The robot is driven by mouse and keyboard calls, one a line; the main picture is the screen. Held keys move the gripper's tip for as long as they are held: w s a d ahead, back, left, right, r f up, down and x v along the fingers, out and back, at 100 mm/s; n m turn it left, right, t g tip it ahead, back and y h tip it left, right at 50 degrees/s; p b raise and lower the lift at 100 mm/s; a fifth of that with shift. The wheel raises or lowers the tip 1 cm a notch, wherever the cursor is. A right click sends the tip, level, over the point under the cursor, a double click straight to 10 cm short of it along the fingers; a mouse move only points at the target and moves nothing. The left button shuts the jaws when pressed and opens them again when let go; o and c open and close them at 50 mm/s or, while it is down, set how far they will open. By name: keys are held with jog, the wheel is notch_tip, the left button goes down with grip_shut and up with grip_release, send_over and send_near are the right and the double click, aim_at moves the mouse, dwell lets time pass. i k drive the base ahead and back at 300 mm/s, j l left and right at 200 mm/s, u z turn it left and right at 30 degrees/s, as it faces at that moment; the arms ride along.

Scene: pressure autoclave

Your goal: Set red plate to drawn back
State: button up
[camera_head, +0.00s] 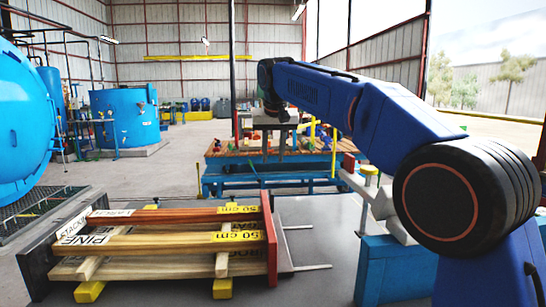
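The red plate (270,240) stands upright at the right end of a stack of wooden planks (150,243) in the lower left of the head view. The plank ends come up close to it; I cannot tell whether they touch. Pale rods (305,268) stick out to the right beyond the plate. A dark plate (38,262) marked "STACKING" stands at the left end. My gripper (274,150) points down, well behind and above the red plate in the picture. Its fingers look apart with nothing between them, and it touches nothing that I can see.
A blue workbench (225,185) with small colourful items stands behind my gripper. A blue stand (385,270) with a yellow-topped part is at the right. Yellow blocks (90,291) lie under the planks. Blue tanks (125,120) stand at the left.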

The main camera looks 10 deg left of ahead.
aim_at(280, 264)
jog(key=k+j, duration=0.6)
jog(key=k, duration=0.15)
